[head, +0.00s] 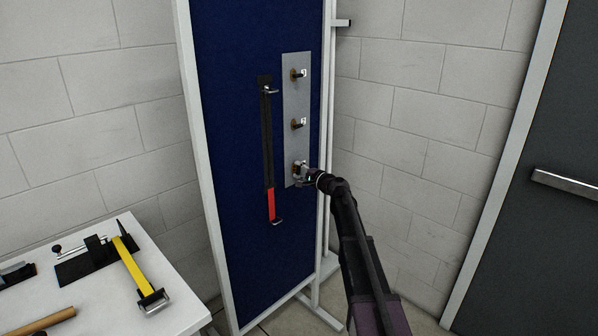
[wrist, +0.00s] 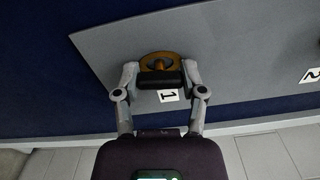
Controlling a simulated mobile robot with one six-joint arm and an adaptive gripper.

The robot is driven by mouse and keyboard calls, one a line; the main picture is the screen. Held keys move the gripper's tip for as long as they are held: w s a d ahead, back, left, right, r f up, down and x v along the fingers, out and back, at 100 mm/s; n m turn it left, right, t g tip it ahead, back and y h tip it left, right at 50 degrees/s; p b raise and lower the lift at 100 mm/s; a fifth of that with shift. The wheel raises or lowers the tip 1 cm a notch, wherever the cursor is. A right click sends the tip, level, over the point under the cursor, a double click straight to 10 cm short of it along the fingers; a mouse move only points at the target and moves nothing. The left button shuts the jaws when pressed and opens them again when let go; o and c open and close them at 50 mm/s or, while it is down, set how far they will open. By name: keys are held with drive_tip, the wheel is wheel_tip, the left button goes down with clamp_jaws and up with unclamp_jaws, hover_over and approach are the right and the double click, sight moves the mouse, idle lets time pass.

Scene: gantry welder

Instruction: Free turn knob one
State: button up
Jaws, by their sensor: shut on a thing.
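A grey metal plate (head: 295,100) is fixed upright on a blue panel and carries three small knobs in a column. The upper knob (head: 298,74) and the middle knob (head: 298,123) stand free of my gripper. My gripper (head: 302,171) is at the lowest knob. In the wrist view my gripper (wrist: 160,78) is shut on an orange-brown knob (wrist: 159,60), beside a white label reading 1 (wrist: 168,95). The fingers and a dark bar between them hide part of this knob. Another label, reading 2 (wrist: 311,75), shows at the right edge.
The blue panel (head: 235,130) has a white frame. A black and red strap-like bar (head: 268,150) hangs left of the plate. A white table (head: 185,290) at lower left bears a yellow-handled tool (head: 131,265) and other tools. A grey door (head: 540,130) is at right.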

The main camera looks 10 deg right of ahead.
drive_tip(key=shift+w+n, duration=0.15)
drive_tip(key=shift+n, duration=0.75)
drive_tip(key=o, duration=1.2)
drive_tip(key=shift+c, duration=0.2)
drive_tip(key=v, duration=1.2)
